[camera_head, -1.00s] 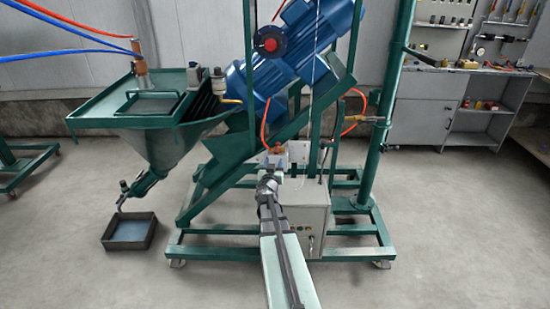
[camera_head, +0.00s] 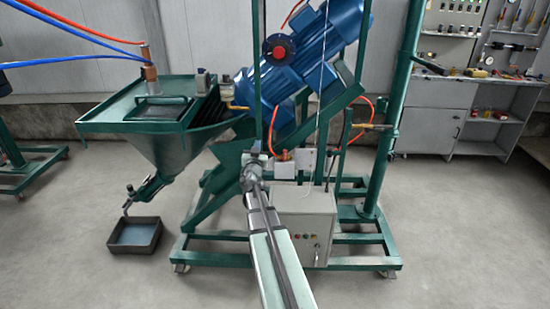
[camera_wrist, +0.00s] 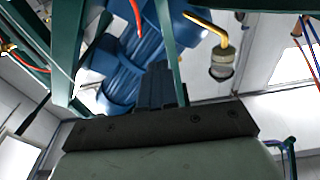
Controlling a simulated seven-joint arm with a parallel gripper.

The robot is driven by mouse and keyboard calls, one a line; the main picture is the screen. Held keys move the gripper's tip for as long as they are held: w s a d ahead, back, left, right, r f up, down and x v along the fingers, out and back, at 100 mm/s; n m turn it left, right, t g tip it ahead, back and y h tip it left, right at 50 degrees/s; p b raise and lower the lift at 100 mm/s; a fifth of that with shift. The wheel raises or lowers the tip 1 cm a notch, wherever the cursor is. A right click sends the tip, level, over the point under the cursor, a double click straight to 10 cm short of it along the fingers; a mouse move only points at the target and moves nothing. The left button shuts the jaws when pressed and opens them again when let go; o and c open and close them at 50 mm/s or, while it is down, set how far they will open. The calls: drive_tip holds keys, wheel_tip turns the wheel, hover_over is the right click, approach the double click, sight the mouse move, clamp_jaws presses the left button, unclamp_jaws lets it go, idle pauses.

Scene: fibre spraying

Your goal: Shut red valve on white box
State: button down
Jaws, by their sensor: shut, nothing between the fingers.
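The white box (camera_head: 305,228) stands on the green frame, with small coloured buttons on its front. A small orange-red fitting (camera_head: 285,156), which looks like the red valve, sits above it on a small pale block. My gripper (camera_head: 256,155) is just left of this fitting, apart from it as far as I can tell. In the wrist view my gripper's dark fingers (camera_wrist: 160,83) are together and empty, pointing at the blue motor. Neither the box nor the red fitting can be made out in the wrist view.
Green frame bars (camera_head: 335,120) stand close around my gripper. The blue motor (camera_head: 300,65) with a red-centred flange is above. An orange hose (camera_head: 367,112) hangs to the right. A green hopper (camera_head: 170,145) and a dark tray (camera_head: 135,235) are on the left.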

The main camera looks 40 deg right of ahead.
sight(284, 155)
drive_tip(key=w+d+r+m+g+h, duration=0.1)
drive_tip(key=w+d+r+m+g, duration=0.25)
drive_tip(key=w+r+m, duration=0.2)
drive_tip(key=w+d+r+m+g+h, duration=0.2)
drive_tip(key=w+d+r+m+g, duration=0.1)
drive_tip(key=w+r+m+g, duration=0.25)
drive_tip(key=s+a+f+n+g+y, duration=0.3)
drive_tip(key=f+n+y, duration=0.1)
drive_tip(key=f+y, duration=0.15)
drive_tip(key=s+a+f+n+g+y, duration=0.25)
drive_tip(key=f+n+y, duration=0.2)
drive_tip(key=f, duration=0.25)
drive_tip(key=s+d+f, duration=0.5)
drive_tip(key=d+f, duration=0.2)
drive_tip(key=d, duration=0.2)
drive_tip(key=shift+f+n, duration=0.25)
drive_tip(key=shift+n, duration=0.1)
